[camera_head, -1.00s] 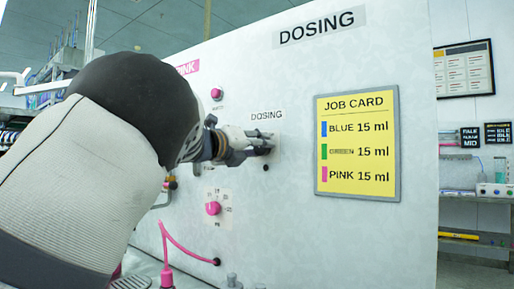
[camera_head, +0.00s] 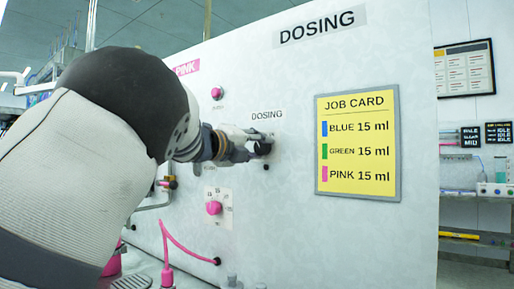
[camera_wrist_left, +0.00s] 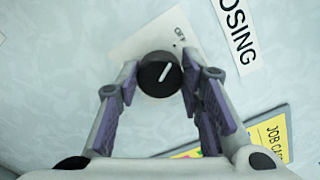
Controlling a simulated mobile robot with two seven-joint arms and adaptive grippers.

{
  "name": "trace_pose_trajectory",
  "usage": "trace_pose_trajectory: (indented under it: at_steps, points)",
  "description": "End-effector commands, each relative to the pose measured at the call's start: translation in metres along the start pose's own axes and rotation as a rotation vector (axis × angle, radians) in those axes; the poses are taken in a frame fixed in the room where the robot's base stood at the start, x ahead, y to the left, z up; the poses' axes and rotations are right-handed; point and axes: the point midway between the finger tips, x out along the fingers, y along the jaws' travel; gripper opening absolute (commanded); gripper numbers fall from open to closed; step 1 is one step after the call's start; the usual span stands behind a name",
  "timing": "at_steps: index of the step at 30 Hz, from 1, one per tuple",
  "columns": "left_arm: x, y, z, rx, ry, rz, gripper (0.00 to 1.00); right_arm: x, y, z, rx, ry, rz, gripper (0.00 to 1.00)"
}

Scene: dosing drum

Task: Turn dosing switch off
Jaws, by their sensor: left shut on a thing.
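The dosing switch is a round black knob (camera_wrist_left: 159,74) with a white pointer line on a pale plate. In the left wrist view its pointer is tilted up and right, roughly toward the printed "OFF" mark (camera_wrist_left: 181,36). My left gripper (camera_wrist_left: 158,82) is shut on the knob, with one purple-padded finger on each side. In the head view my left gripper (camera_head: 262,147) is at the switch below the small "DOSING" label, and it hides most of the knob. My right gripper is not in view.
The white panel also carries a pink button (camera_head: 217,93), a pink dial (camera_head: 214,208) and a yellow job card (camera_head: 358,144) to the right of the switch. A pink hose (camera_head: 188,248) runs below. Shelves with equipment stand at the far right.

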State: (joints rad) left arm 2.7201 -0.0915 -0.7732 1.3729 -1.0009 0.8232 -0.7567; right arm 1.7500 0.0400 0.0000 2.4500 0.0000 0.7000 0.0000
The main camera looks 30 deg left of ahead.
Motion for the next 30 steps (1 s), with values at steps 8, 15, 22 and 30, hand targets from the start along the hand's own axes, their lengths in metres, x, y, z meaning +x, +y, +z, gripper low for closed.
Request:
trace_pose_trajectory:
  at_steps: [8,15,22,30]
  points:
    - [0.000,0.000,0.000,-0.002,0.000,0.000,0.55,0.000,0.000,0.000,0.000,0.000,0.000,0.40]
    - [0.000,0.000,0.000,0.000,0.000,0.000,0.55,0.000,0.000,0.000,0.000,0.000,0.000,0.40]
    - [-0.034,-0.001,0.001,-0.003,-0.003,0.000,0.55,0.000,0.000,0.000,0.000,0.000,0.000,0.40]
    - [-0.101,0.000,0.000,0.001,0.000,0.002,0.55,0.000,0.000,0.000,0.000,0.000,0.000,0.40]
